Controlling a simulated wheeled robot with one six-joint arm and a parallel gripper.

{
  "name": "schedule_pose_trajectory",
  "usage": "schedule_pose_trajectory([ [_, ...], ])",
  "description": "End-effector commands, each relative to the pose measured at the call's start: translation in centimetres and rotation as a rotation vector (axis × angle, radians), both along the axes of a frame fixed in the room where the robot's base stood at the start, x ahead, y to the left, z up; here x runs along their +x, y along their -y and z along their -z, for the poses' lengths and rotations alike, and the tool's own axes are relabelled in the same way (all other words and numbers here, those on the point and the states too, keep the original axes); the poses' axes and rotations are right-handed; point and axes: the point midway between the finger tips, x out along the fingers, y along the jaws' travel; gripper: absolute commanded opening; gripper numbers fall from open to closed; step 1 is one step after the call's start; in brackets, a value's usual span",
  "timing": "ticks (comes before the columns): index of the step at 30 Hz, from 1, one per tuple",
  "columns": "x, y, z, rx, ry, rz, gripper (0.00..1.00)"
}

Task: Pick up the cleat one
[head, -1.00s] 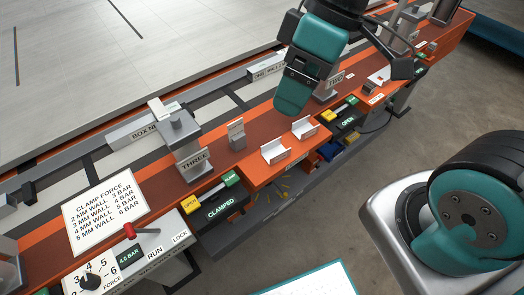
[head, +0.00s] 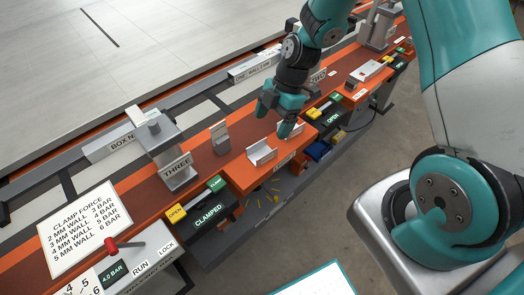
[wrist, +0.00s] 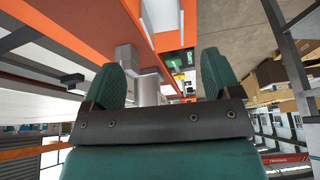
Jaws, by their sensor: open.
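Two small pale-grey bent-metal cleats lie on the orange ledge in the head view: a left cleat (head: 261,153) and a right cleat (head: 292,129). I cannot read which is cleat one. My gripper (head: 275,119) is open, with its teal fingers above the ledge, close to the right cleat and partly covering it. I cannot tell whether a finger touches it. In the wrist view my gripper (wrist: 163,78) shows its two fingers wide apart, with pale-grey surfaces beyond the gap that I cannot identify surely.
A grey post marked THREE (head: 176,165) and a small grey upright bracket (head: 220,138) stand left of the cleats. A CLAMPED panel (head: 208,215) and an OPEN panel (head: 333,118) flank the ledge. A control box (head: 135,262) with a red lever sits at lower left.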

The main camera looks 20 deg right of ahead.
Motion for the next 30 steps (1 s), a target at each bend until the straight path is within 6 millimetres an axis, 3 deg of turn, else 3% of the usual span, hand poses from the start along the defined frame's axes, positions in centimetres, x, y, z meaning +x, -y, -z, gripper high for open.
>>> schedule_pose_trajectory([
  [3, -0.3, -0.9, 2.0, -0.001, -0.004, -0.002, 0.83],
  [11, -0.5, -1.7, 3.9, 0.000, -0.002, -0.001, 0.83],
  [21, -1.4, -3.6, 7.8, 0.000, -0.001, 0.000, 0.83],
  [29, -1.4, -3.7, 8.2, -0.001, 0.002, 0.001, 0.83],
  [30, -1.4, -3.7, 8.2, -0.001, 0.001, 0.000, 0.76],
])
